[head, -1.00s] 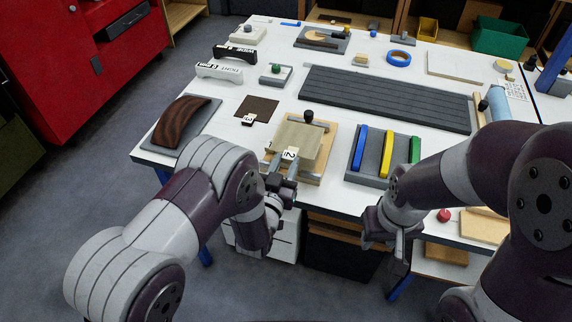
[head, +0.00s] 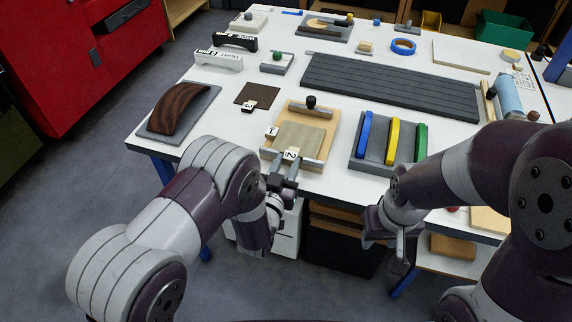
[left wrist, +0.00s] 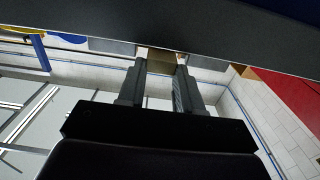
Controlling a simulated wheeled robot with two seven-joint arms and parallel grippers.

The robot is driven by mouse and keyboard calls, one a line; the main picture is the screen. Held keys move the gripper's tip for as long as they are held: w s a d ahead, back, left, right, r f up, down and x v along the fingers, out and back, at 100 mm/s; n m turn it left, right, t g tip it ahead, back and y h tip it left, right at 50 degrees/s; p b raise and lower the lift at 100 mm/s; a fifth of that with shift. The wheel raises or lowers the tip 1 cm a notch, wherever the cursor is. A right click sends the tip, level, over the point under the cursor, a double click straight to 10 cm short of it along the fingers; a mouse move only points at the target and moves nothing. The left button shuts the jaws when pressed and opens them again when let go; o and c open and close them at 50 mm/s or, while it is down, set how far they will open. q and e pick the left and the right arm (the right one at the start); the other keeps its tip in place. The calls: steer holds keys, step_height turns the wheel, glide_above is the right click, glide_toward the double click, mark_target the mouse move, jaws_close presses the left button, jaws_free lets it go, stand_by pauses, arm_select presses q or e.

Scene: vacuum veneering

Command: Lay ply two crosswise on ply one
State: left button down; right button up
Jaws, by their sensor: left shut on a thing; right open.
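Ply two (head: 301,137) is a thin tan sheet with a tag marked 2 (head: 290,153) at its near edge. It lies flat at or just above the wooden board (head: 322,111) with a dark knob. A tag marked 1 (head: 271,131) shows left of it; the rest of ply one is hidden under ply two. My left gripper (head: 284,171) is shut on ply two's near edge by the tag; in the left wrist view a tan piece (left wrist: 161,59) shows between the fingers. I cannot tell whether the plies touch. My right gripper (head: 388,246) is open and empty off the table's front edge.
A grey tray (head: 372,159) with blue, yellow and green strips stands right of the board. A dark brown sheet tagged 3 (head: 257,94) lies to the left, with a curved brown piece (head: 181,107) beyond it. A dark grey slatted mat (head: 390,86) lies behind.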

arm_select(q)
steer(key=shift+f+b, duration=0.15)
steer(key=shift+b, duration=0.15)
stand_by(0.4)
steer(key=c, duration=0.7)
jaws_free()
